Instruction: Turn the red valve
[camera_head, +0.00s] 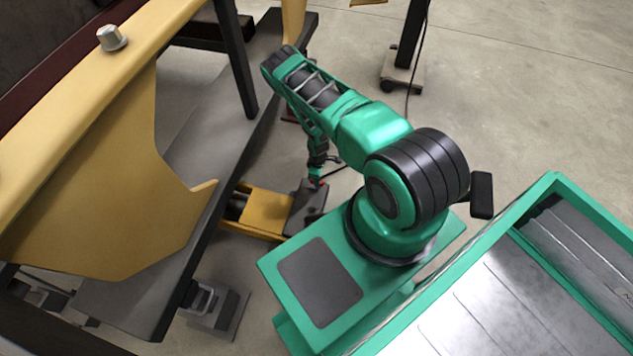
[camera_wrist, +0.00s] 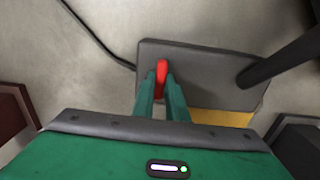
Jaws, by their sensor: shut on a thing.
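The red valve (camera_wrist: 162,70) shows in the wrist view between the two green fingertips of my gripper (camera_wrist: 163,88). The gripper is shut on it. The valve is on or just above a dark grey plate (camera_wrist: 205,68); the fingers hide its lower part.
A yellow block (camera_head: 266,211) adjoins the dark plate. A grey beam and a large yellow panel (camera_head: 110,180) stand to the left. A black post (camera_wrist: 280,60) rises at the plate's right in the wrist view. A black cable (camera_wrist: 95,35) lies on the concrete floor.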

